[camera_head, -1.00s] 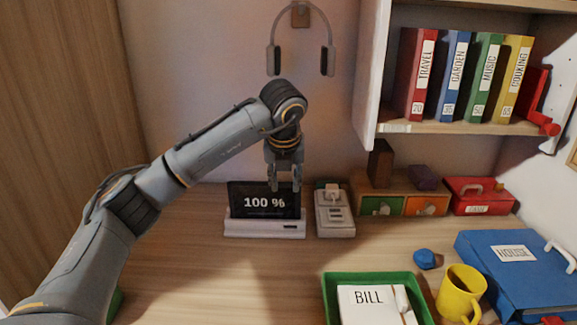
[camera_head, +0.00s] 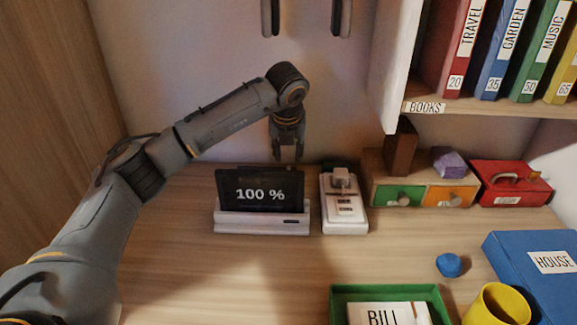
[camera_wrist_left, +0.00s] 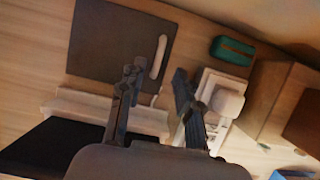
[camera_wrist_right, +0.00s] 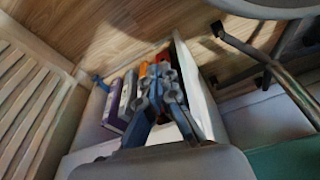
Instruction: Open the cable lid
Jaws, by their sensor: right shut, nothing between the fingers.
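A dark square panel with a pale bar handle (camera_wrist_left: 120,42) lies flat on the desk behind the tablet in the left wrist view; it looks like the cable lid and lies flush with the desk. The tablet hides it in the head view. My left gripper (camera_head: 288,157) hangs fingers down above the back of the desk, behind the tablet's right end. In the left wrist view its fingers (camera_wrist_left: 155,78) are apart and empty, with the handle beyond them. My right gripper (camera_wrist_right: 161,72) shows only in its own wrist view, shut and empty above a box of books.
The tablet (camera_head: 260,188) stands in a white dock (camera_head: 262,222) in front. A power strip with a plug (camera_head: 344,208) is to its right, with a green object (camera_wrist_left: 232,50) behind. A small drawer unit (camera_head: 420,193) stands farther right.

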